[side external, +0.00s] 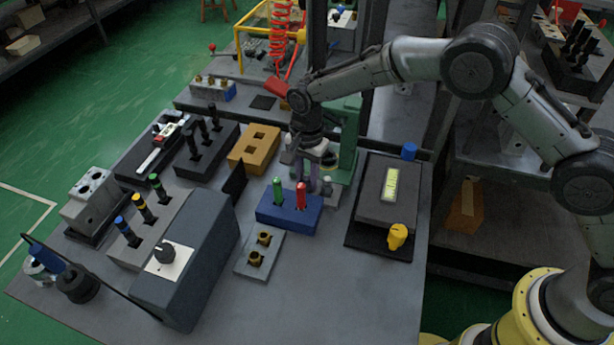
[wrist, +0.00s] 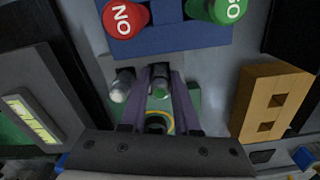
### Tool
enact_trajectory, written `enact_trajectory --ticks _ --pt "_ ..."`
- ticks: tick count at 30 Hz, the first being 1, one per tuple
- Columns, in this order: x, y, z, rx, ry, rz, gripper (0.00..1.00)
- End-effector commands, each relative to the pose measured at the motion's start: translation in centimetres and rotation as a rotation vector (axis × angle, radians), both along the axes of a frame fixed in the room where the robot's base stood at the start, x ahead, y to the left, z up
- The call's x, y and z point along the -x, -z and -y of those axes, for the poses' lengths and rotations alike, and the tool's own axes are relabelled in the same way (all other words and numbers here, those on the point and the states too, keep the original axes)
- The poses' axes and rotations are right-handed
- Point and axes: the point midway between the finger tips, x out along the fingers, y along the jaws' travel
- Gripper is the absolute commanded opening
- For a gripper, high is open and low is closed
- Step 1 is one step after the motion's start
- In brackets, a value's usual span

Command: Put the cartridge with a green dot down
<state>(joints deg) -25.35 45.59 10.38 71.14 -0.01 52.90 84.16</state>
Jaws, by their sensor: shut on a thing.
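My gripper (side external: 314,186) points down just behind the blue block with the green and red plugs. In the wrist view its two purple fingers (wrist: 160,80) are shut on a dark cartridge with a green dot (wrist: 160,92) on its end. The held cartridge is upright between the fingers; its lower end is hidden, and I cannot tell whether it touches anything below. Beside it stands another cartridge with a pale top (wrist: 120,94), apart from the fingers. It also shows in the side view (side external: 327,185), on a light grey block (side external: 331,200) by the gripper.
The blue block (side external: 290,221) carries a green GO plug (wrist: 228,10) and a red NO plug (wrist: 125,18). A yellow-orange block with square holes (side external: 254,163) lies to the left. A green stand (side external: 345,140) rises close behind.

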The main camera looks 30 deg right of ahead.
Motion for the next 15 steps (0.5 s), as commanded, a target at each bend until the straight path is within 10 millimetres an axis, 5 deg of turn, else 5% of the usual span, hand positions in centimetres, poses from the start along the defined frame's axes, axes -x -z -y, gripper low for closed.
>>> enact_trajectory --ticks 3,4,6,15 --pt "-0.02 0.27 -0.01 -0.001 0.000 0.001 0.00" --pt "-0.01 0.34 -0.01 0.000 0.000 0.000 0.32" --pt "-0.01 0.30 -0.01 -0.001 0.000 0.001 0.42" --pt "-0.01 0.19 -0.01 -0.001 0.000 0.001 0.42"
